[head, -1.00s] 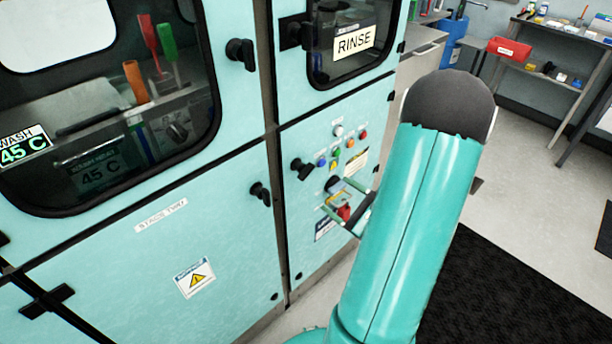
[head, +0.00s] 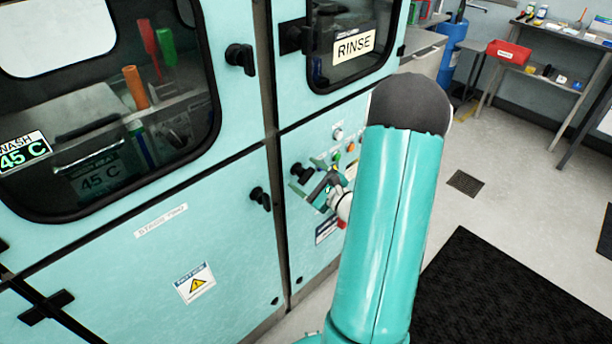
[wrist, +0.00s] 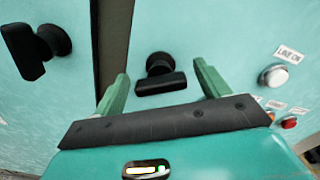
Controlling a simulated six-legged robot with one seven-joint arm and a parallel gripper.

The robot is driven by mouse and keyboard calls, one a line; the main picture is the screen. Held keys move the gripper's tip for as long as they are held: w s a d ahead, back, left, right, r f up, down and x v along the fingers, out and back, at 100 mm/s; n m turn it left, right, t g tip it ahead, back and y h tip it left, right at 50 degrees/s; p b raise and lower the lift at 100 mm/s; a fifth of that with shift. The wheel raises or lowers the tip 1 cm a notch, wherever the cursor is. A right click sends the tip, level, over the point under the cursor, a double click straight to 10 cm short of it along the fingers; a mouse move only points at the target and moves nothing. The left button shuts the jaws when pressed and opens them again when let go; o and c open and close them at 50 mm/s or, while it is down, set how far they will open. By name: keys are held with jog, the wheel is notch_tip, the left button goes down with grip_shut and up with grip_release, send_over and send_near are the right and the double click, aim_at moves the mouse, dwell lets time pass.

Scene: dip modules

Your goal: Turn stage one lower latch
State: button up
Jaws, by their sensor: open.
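A black latch (wrist: 160,83) on the teal panel with the buttons shows between my fingertips in the wrist view. Its handle lies roughly crosswise, slightly tilted, with its round hub above it. In the head view this latch (head: 298,170) is partly covered by my gripper (head: 305,175). My gripper (wrist: 161,72) is open, with one green finger on each side of the latch in the picture. Neither finger visibly touches it, and I cannot tell whether the tips reach past the handle.
Another black latch (wrist: 33,50) sits on the neighbouring STAGE TWO door (head: 110,260), left of a dark vertical seam. A white push button (wrist: 273,76) and a red one (wrist: 289,123) are right of my gripper. The RINSE window (head: 353,43) is above.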

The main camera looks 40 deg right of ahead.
jog(key=shift+w, duration=0.2)
jog(key=shift+c, duration=0.4)
jog(key=c, duration=0.9)
jog(key=shift+m, duration=0.3)
jog(key=shift+d+m, duration=0.1)
jog(key=shift+m, duration=2.5)
